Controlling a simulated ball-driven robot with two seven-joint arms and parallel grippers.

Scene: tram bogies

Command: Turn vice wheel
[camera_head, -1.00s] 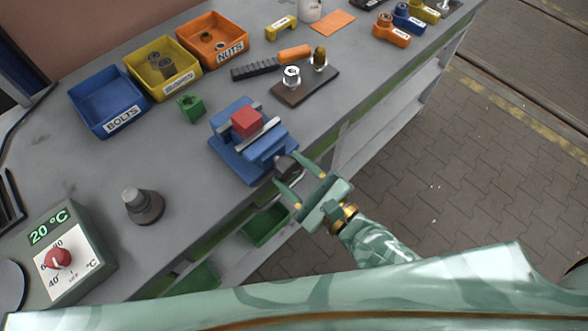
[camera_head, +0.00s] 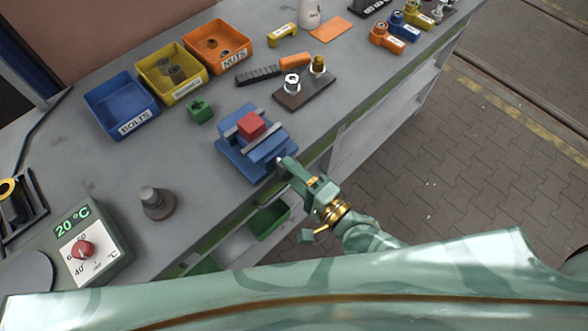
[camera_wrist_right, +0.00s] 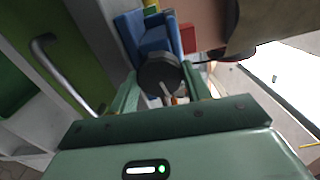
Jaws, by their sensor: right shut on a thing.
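The blue vice (camera_head: 241,158) stands at the front edge of the workbench with a red block (camera_head: 251,125) between its jaws. The dark round vice wheel (camera_wrist_right: 160,72) shows in the right wrist view, in front of the blue vice body (camera_wrist_right: 150,34). My right gripper (camera_head: 287,166) reaches the wheel from the front of the bench and is shut on it, a finger on either side in the wrist view (camera_wrist_right: 161,92). In the head view the gripper is seen edge-on and largely hides the wheel. My left gripper is not in view.
Blue (camera_head: 122,104), yellow (camera_head: 171,75) and orange (camera_head: 216,47) bins stand at the back. A green block (camera_head: 200,110) lies beside the vice. A dark plate (camera_head: 304,92) with fittings lies to the right. A temperature box (camera_head: 92,246) stands at the left. Floor is free at right.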

